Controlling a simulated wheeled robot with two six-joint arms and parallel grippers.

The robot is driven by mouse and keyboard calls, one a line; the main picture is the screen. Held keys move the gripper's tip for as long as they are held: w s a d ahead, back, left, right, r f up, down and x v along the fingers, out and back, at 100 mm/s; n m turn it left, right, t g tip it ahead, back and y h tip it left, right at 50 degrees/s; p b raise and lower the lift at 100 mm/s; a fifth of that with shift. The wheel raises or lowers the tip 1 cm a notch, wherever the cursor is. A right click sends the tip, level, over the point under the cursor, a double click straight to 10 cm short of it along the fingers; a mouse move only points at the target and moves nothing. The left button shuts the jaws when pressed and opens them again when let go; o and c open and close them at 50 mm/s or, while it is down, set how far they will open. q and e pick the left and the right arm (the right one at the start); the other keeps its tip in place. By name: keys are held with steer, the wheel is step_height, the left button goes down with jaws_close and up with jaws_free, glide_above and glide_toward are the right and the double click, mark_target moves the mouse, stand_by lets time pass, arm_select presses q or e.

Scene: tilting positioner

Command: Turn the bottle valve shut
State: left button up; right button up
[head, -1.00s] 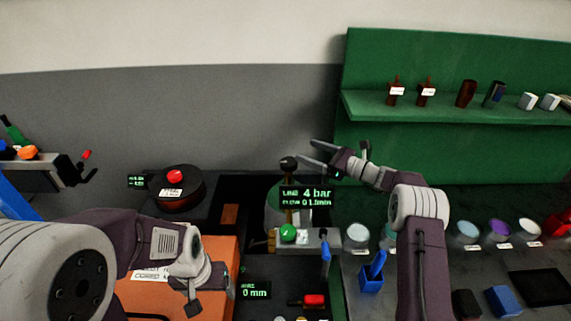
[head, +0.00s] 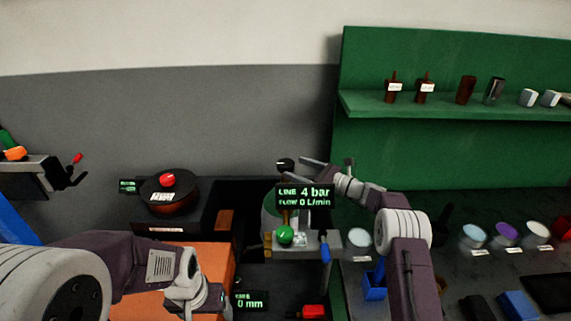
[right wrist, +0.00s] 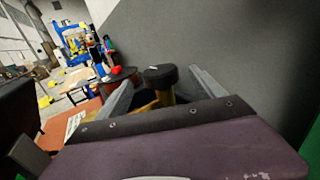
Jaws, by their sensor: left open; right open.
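The bottle valve has a black round knob (head: 285,164) on a brass stem, above a pale bottle partly hidden by a floating readout (head: 305,196) of LINE 4 bar, FLOW 0 L/min. My right gripper (head: 309,164) is open just right of the knob in the head view. In the right wrist view the black knob (right wrist: 160,74) and brass stem (right wrist: 166,97) appear between the two spread fingers (right wrist: 162,84). I see no finger clearly touching the knob. My left gripper (head: 213,300) is low at the left, over the orange box's edge, empty and away from the valve.
A reel with a red knob (head: 168,180) stands left. The green shelf (head: 450,106) rises behind right. Several jars line the right bench.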

mark_target(285, 163)
steer(key=x, duration=0.5)
steer(key=shift+a+p, duration=0.2)
steer(key=shift+p, duration=0.15)
steer(key=shift+w, duration=0.1)
steer(key=c, duration=1.4)
steer(key=shift+r, duration=0.1)
